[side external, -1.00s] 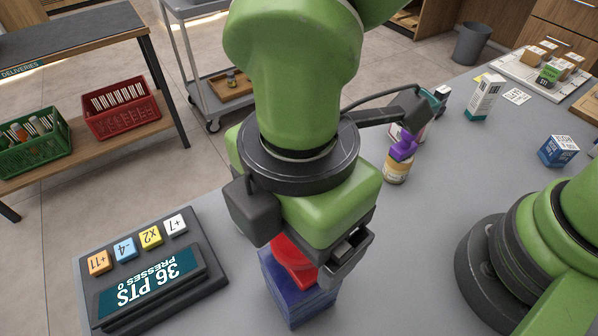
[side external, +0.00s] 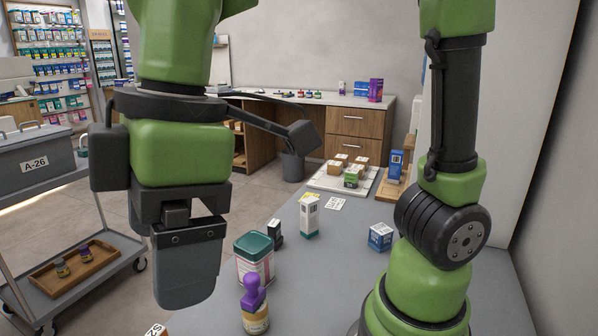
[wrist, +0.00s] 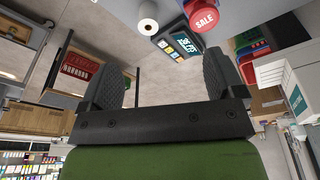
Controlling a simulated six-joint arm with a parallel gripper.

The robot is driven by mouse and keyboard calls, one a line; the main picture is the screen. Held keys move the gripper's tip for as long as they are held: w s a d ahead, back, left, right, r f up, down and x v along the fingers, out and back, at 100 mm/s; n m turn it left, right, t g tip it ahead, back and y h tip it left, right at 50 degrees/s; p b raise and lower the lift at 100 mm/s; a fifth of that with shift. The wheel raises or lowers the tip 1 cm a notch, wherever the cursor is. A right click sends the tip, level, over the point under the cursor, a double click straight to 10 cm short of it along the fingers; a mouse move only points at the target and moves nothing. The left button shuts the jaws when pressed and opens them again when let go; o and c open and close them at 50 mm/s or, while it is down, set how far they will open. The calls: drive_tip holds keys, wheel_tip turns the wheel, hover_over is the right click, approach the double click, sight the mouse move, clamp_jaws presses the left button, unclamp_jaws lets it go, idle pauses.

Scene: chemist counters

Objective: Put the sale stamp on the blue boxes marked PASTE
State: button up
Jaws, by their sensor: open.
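My gripper (side external: 187,285) hangs over the counter at the left of the side view, seen edge-on. In the wrist view its two fingers (wrist: 163,75) are spread apart with nothing between them. A red round piece marked SALE (wrist: 205,19) shows beyond the fingers at the top of the wrist view, apart from them. A blue and white box (side external: 380,237) stands on the counter to the right. Another blue box (side external: 396,165) stands on a wooden board farther back. I cannot read PASTE on either box.
A purple-handled stamp (side external: 252,292) stands on an amber-and-white base near a green-lidded tub (side external: 255,258). A white carton (side external: 309,215) stands behind. A tray of small boxes (side external: 343,181) is farther back. A points panel (wrist: 178,44) shows in the wrist view.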

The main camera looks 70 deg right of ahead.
drive_tip(key=s+d+r+m+t, duration=0.1)
drive_tip(key=s+d+m+t, duration=0.1)
drive_tip(key=d+m, duration=0.5)
drive_tip(key=s+d+m+t, duration=0.3)
drive_tip(key=d+m+t, duration=0.1)
drive_tip(key=d+m, duration=0.4)
drive_tip(key=shift+s+r+m, duration=0.2)
drive_tip(key=shift+r+m, duration=0.2)
drive_tip(key=shift+m, duration=0.3)
